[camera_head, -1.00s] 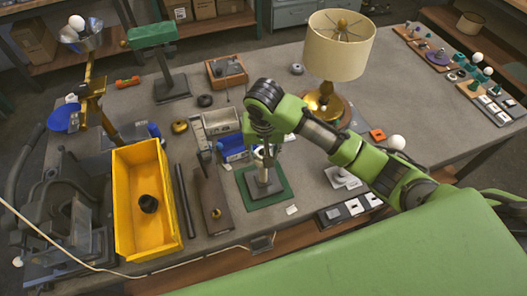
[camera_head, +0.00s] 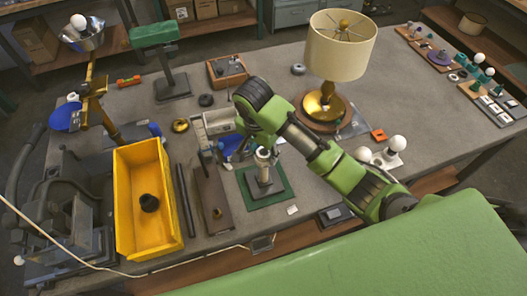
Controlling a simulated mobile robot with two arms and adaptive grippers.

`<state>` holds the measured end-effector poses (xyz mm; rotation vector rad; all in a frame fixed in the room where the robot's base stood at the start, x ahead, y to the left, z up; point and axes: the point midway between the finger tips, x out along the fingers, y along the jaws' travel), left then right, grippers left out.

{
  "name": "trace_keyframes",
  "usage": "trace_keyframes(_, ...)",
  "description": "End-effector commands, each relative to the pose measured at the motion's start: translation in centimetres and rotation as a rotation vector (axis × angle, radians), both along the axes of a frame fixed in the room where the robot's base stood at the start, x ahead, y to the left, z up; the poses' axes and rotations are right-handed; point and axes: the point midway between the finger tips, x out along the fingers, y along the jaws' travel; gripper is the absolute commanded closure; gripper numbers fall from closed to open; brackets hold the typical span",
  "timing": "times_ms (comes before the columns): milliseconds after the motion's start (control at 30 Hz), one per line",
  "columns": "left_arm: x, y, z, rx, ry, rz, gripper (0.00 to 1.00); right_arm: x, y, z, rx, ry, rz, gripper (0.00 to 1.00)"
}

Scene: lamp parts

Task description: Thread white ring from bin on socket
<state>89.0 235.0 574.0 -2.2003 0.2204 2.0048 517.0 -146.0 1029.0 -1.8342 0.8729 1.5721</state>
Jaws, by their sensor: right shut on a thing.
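A grey lamp socket post on a dark foot (camera_head: 264,184) stands upright on a green mat (camera_head: 284,198) at the middle front of the bench. A pale ring-like piece (camera_head: 264,154) shows at its top, which fits the white ring. My right gripper (camera_head: 259,148) comes down from above at the top of the post and is shut on this piece. My wrist hides most of the fingers, so I cannot tell whether the ring is around the socket or just above it. My left gripper is out of view.
A brown board (camera_head: 211,196) and a grey tray (camera_head: 213,124) lie left of the mat. A shaded lamp (camera_head: 340,45) stands behind my arm. White bulbs (camera_head: 397,143) stand at right.

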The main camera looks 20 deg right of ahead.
Motion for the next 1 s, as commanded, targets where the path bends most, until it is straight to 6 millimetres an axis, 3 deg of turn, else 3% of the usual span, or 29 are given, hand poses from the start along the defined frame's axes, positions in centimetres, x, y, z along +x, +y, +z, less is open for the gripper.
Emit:
trace_keyframes(67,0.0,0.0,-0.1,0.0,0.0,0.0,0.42,-0.5,0.4,-0.6,0.003,0.019,-0.09,0.87)
trace_keyframes(100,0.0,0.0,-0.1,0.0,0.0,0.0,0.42,-0.5,0.1,-0.6,0.0,0.017,-0.098,0.53)
trace_keyframes(167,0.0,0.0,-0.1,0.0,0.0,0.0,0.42,-0.4,0.1,-0.5,-0.001,0.014,-0.095,0.41)
trace_keyframes(567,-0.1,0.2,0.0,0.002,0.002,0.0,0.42,0.0,0.0,0.2,0.0,0.003,-0.092,0.41)
trace_keyframes(1000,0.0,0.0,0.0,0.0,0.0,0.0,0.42,-0.3,0.5,5.8,-0.006,-0.002,-0.091,0.41)
